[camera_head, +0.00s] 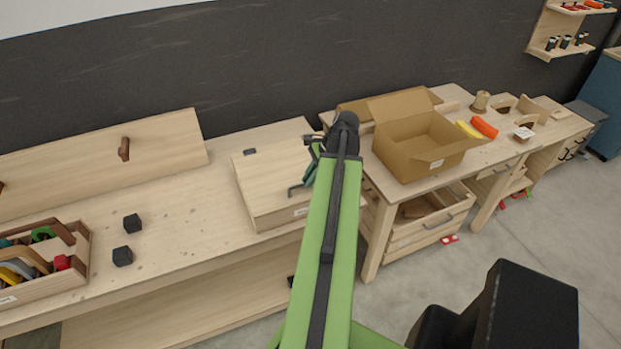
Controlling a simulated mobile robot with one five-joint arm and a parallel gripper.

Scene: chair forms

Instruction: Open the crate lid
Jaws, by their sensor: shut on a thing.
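The crate (285,216) is a low, pale wooden box on the long bench, left of my green arm. Its flat wooden lid (265,178) lies over the top and looks down or nearly so; a small gap cannot be told. A dark handle (296,190) shows near the lid's front right edge. My gripper (309,176) is at the lid's right side, partly hidden behind my arm, and appears shut on the handle. The exact contact and the crate's right end are hidden by my arm.
Two black cubes (123,256) and a wooden tool tray (75,283) stand left on the bench. A wooden board (60,165) with a brown knob leans behind. An open cardboard box (405,157) stands on the right-hand workbench.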

